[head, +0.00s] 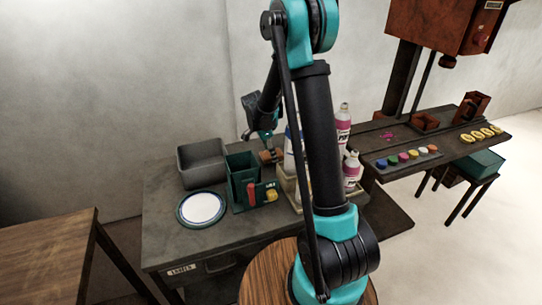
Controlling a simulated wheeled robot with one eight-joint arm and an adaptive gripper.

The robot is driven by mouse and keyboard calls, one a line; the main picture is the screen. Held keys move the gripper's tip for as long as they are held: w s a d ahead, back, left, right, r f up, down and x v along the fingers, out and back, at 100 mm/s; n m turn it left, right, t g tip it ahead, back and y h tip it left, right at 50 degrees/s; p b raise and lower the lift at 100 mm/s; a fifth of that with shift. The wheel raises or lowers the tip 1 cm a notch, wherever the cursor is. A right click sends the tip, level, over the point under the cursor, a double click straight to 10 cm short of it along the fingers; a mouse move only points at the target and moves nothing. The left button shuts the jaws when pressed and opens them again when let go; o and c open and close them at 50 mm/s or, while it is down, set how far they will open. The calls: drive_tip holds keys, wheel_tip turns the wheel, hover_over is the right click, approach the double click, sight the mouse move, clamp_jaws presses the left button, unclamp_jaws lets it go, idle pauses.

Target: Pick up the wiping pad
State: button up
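I cannot pick out the wiping pad with certainty in the head view. A small brown-orange object (268,157) shows right at the end of my gripper (263,143), above the dark worktable (160,233). It is too small to tell whether it is the pad, or whether my fingers hold it or are only close to it. My gripper is over the back of the table, behind a green open box (241,171). The fingertips are too small to read as open or shut. My own arm hides part of the table's right side.
A grey bin (203,178) and a white round plate with a teal rim (202,208) are on the left. A green holder with red and yellow parts (263,192) is in front. Pink-labelled bottles (352,170) stand right of my gripper. A bench with coloured discs (405,156) is farther right.

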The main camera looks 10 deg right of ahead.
wheel_tip(320, 180, up, 19)
idle(0.4)
